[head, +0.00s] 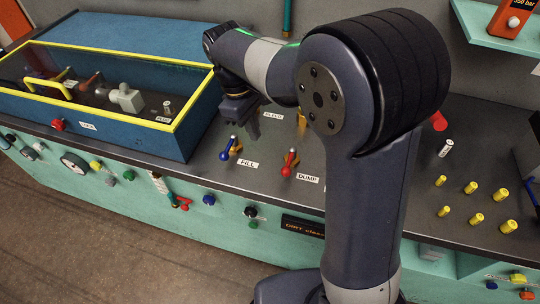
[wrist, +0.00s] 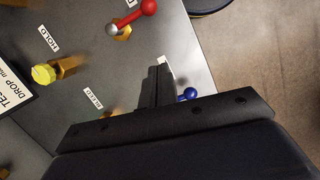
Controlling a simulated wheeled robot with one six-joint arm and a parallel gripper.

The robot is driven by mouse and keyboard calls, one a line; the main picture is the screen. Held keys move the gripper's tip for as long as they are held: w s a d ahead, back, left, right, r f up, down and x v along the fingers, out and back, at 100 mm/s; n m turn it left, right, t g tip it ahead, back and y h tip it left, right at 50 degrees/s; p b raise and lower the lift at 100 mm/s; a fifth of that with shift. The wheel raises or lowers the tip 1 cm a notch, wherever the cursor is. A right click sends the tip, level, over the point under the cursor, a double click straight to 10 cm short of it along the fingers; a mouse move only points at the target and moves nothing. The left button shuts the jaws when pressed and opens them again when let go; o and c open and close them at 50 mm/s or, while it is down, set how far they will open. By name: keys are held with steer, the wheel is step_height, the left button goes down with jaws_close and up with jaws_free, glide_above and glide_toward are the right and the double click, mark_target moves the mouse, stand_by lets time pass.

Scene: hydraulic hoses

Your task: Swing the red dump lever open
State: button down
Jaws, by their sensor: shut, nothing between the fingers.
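The red dump lever (head: 288,164) stands on the dark bench top beside its DUMP label (head: 308,178). In the wrist view the red lever (wrist: 135,18) is at the top, on a brass valve body, with a red ball at one end and a grey ball at the other. My gripper (head: 238,118) is above the bench, near the blue fill lever and left of the red lever. In the wrist view my gripper (wrist: 157,80) shows shut fingers with nothing between them, apart from the red lever. The blue lever's knob (wrist: 188,93) is partly hidden behind the gripper.
A blue box with a yellow rim (head: 185,112) stands left of the gripper. The blue fill lever (head: 229,148) is close by. A yellow knob (wrist: 43,74) on brass sits near the HOLD label. Several yellow-topped posts (head: 476,218) stand at the right.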

mark_target(289, 163)
steer(key=x, duration=0.7)
steer(key=shift+s+d+f, duration=0.1)
steer(key=shift+f, duration=0.2)
steer(key=shift+s+d+f+p, duration=0.2)
steer(key=shift+s+d, duration=0.3)
steer(key=shift+d, duration=0.35)
steer(key=shift+s+d+f+p, duration=0.1)
steer(key=shift+s+d+f, duration=0.15)
steer(key=shift+s+d, duration=0.45)
steer(key=shift+w+d, duration=0.1)
steer(key=shift+w, duration=0.1)
